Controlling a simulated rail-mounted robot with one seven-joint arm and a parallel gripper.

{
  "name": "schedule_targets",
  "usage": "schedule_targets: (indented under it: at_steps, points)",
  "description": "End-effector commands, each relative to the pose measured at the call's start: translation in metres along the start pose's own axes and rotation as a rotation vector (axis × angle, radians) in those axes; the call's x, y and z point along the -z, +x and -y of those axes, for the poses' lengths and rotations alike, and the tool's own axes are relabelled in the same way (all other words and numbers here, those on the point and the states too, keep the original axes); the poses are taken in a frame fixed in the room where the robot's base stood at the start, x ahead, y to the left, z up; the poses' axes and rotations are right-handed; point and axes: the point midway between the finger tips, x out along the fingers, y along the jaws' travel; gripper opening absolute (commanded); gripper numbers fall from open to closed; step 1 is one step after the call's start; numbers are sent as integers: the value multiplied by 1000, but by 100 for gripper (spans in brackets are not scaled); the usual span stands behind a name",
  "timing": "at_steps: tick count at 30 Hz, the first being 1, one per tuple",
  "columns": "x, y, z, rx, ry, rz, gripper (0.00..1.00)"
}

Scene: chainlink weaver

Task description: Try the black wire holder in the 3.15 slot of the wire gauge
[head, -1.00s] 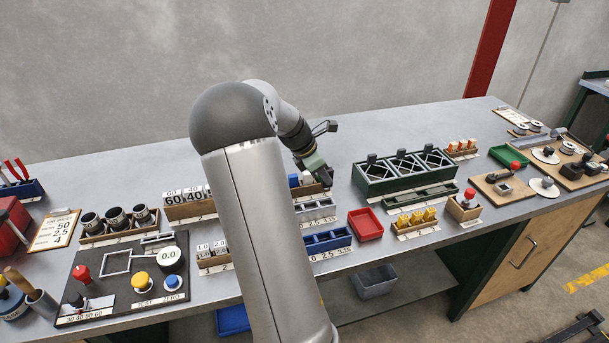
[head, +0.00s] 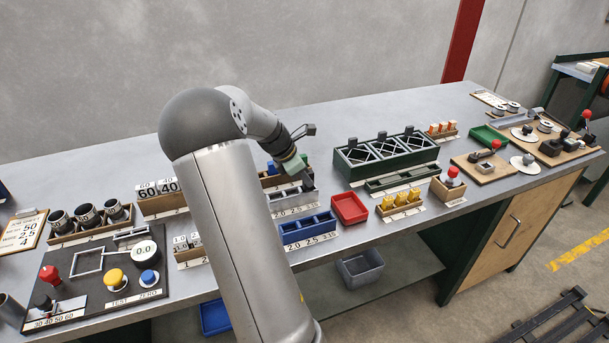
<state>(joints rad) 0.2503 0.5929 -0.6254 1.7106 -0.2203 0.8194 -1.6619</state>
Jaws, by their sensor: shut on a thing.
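The wire gauge (head: 284,197) is a pale grey block with a label reading 2.0, 2.5 and 3.15, on the bench right of my arm. My gripper (head: 308,183) points down at its right end, by the 3.15 mark. It is shut on a dark piece, seemingly the black wire holder, which blends with the fingers. The 3.15 slot is largely covered by the gripper, so I cannot tell whether the holder is in it or above it. A blue holder (head: 271,167) stands in the wooden rack behind.
A blue three-part tray (head: 308,232), also marked 2.0, 2.5 and 3.15, stands in front of the gauge. A red tray (head: 350,208) is close on the right. A green rack (head: 386,153) stands behind it. Yellow pieces (head: 401,200) stand further right.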

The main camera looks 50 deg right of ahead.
Motion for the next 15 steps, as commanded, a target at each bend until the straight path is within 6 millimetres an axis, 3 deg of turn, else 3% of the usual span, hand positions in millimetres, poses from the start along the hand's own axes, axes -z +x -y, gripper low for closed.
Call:
schedule_targets:
  at_steps: [5, 6, 8, 15]
  points:
    - [0, 0, 0, 0, 0, 0, 0]
    - [0, 0, 0, -1, 0, 0, 29]
    - [0, 0, 0, -1, 0, 0, 43]
    - [0, -1, 0, 0, 0, -1, 43]
